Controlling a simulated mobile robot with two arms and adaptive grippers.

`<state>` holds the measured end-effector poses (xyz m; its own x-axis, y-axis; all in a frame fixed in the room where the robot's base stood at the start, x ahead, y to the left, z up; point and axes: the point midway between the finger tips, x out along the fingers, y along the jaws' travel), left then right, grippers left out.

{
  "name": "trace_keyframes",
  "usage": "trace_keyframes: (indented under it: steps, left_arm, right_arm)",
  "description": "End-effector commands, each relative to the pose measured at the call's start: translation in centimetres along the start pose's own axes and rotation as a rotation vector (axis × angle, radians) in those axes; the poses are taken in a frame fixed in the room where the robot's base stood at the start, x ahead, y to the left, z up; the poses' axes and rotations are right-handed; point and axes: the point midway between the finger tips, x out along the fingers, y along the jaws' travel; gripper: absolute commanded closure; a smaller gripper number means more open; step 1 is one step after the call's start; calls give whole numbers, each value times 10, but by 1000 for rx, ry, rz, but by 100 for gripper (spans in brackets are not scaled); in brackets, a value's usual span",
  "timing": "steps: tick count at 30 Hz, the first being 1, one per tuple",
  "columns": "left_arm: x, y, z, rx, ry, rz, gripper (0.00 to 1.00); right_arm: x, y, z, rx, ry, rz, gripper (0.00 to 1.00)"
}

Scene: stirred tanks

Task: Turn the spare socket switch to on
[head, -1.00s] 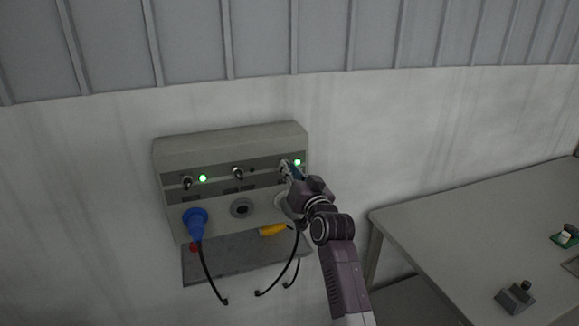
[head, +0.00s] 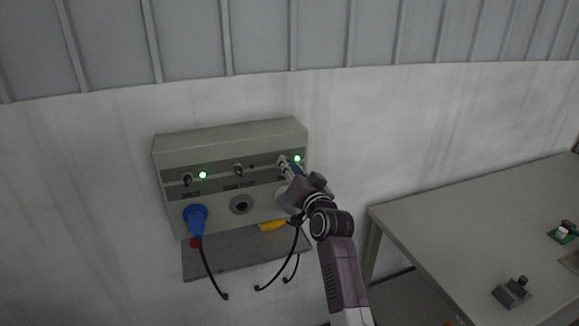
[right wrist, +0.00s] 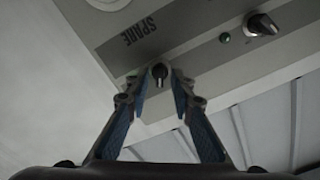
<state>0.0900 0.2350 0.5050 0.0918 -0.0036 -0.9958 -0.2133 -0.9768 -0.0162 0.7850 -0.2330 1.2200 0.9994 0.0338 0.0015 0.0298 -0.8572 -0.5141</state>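The grey socket panel (head: 230,148) is on the wall in the head view. Its right end carries the spare switch, mostly hidden there by my right gripper (head: 287,166). A green lamp (head: 297,158) beside it is lit. In the right wrist view the spare switch (right wrist: 160,72) is a small dark knob with a light mark, near the SPARE label (right wrist: 140,33). The fingertips of my right gripper (right wrist: 164,78) are apart, one on each side of the knob; I cannot tell whether they touch it. My left gripper is not in view.
The middle switch (head: 238,170) has an unlit lamp, and the left switch (head: 187,180) has a lit green one. A blue plug (head: 195,221) sits in the left socket. A yellow plug (head: 272,226) lies on the shelf (head: 228,255) below. A grey table (head: 450,226) stands to the right.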

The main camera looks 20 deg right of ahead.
Motion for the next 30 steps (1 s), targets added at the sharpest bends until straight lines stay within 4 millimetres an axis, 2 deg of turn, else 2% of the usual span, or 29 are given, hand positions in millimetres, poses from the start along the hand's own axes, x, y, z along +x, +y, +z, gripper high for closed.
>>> trace_keyframes:
  steps: [9, 14, 30]
  left_arm:
    - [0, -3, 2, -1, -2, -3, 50]
    - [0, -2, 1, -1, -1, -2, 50]
    - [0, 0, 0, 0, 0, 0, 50]
  right_arm:
    - [-1, 0, 0, -1, -1, 0, 75]
    - [-13, 0, 1, -1, -1, 0, 75]
    - [-104, 0, 1, -1, -1, 0, 75]
